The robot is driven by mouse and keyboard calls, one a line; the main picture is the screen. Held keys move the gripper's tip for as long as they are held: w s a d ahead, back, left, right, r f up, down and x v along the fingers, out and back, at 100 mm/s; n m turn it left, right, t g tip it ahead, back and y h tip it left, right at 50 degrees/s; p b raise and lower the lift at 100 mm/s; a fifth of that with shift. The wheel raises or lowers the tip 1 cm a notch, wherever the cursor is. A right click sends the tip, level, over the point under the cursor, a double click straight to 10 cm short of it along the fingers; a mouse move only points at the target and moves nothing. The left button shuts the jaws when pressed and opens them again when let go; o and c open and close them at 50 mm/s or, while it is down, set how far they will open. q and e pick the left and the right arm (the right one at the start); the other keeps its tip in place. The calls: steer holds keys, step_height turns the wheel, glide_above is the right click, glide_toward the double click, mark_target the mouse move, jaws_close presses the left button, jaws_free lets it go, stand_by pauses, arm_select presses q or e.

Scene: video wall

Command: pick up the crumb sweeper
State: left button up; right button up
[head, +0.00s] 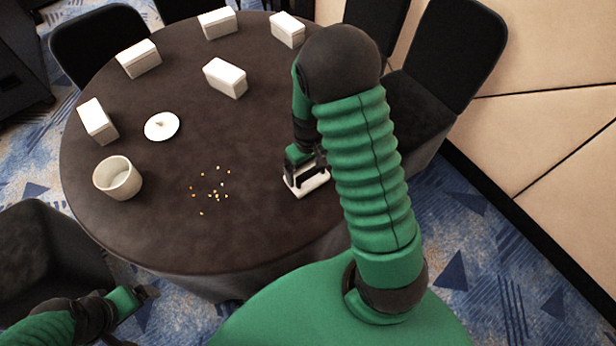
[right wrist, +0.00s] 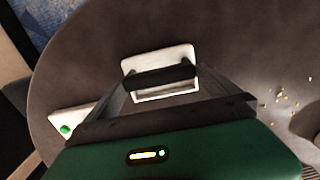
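The crumb sweeper (head: 310,186) is a white block with a dark handle, on the table near its right side. In the right wrist view the white body (right wrist: 160,60) shows with the dark handle across it. My right gripper (head: 304,164) is just over it. In the right wrist view its fingers (right wrist: 162,82) are spread, one at each end of the handle; whether they touch it is unclear. My left gripper (head: 147,293) is low at the left, off the table, and its fingers are too small to read.
Scattered crumbs (head: 213,191) lie on the round dark table (head: 230,235). A cream bowl (head: 118,180), a white disc (head: 161,126) and several white boxes (head: 225,78) stand left and behind. Dark chairs (head: 450,50) surround it. A white item with a green dot (right wrist: 72,122) shows at the wrist view's left.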

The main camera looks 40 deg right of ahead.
steer(key=shift+s+d, duration=0.1)
steer(key=shift+d, duration=0.05)
steer(key=c, duration=0.5)
steer(key=shift+a+r, duration=0.1)
steer(key=shift+a, duration=0.15)
steer(key=c, duration=0.8)
